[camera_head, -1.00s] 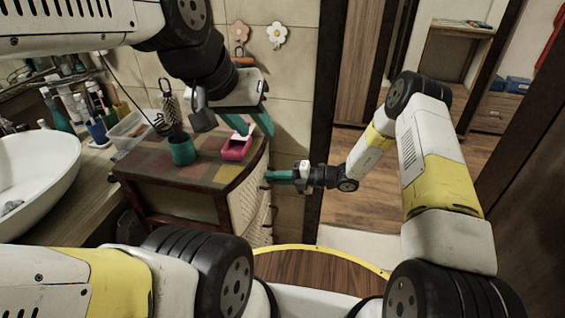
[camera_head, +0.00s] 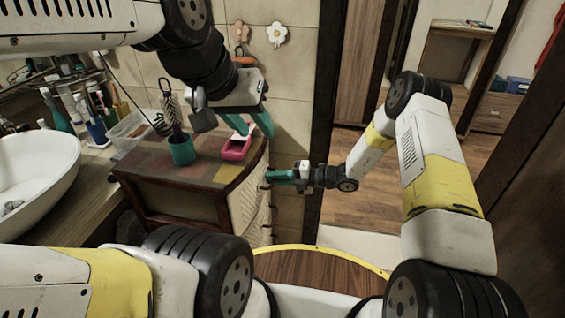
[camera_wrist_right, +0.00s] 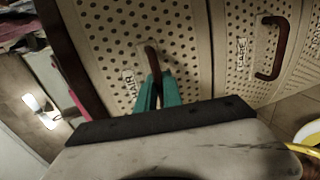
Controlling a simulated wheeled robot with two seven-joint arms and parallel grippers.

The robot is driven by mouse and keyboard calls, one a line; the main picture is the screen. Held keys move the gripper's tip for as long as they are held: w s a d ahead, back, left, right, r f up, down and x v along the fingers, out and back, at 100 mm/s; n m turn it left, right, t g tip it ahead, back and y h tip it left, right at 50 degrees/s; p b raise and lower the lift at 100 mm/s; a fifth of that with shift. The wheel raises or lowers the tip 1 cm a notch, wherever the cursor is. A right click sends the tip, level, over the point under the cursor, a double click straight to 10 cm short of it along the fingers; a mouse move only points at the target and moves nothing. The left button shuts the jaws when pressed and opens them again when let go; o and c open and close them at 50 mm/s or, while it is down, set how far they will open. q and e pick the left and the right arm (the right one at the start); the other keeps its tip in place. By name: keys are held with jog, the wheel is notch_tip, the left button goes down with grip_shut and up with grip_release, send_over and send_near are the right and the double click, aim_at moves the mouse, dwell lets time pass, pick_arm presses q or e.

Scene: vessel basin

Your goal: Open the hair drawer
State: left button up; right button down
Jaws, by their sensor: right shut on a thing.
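The hair drawer (camera_wrist_right: 105,45) is a cream, dotted front with a "HAIR" label (camera_wrist_right: 129,85) and a dark curved handle (camera_wrist_right: 152,60). It fills the left of the right wrist view and shows no clear gap around it. My right gripper (camera_wrist_right: 158,92) is shut on this handle. In the head view, my right gripper (camera_head: 270,177) is at the front of the wooden cabinet (camera_head: 175,205), and its fingertips are partly hidden. My left gripper (camera_head: 256,130) is open and empty above the cabinet top, close to a pink holder (camera_head: 236,148).
A drawer labelled "CARE" (camera_wrist_right: 255,45) with its own handle (camera_wrist_right: 283,50) adjoins the hair drawer. A teal cup (camera_head: 182,151) with a brush stands on the cabinet. A white sink (camera_head: 40,165) and bottles are at left. A round wooden stool top (camera_head: 310,270) is in front.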

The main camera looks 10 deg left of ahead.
dwell(0.4)
jog(key=f+v, duration=0.2)
jog(key=v, duration=1.1)
jog(key=d+f+v, duration=0.1)
jog(key=f+v, duration=0.2)
jog(key=v, duration=1.1)
jog(key=shift+d+f, duration=0.15)
jog(key=shift+f, duration=0.25)
jog(key=c, duration=1.5)
grip_release()
jog(key=v, duration=0.8)
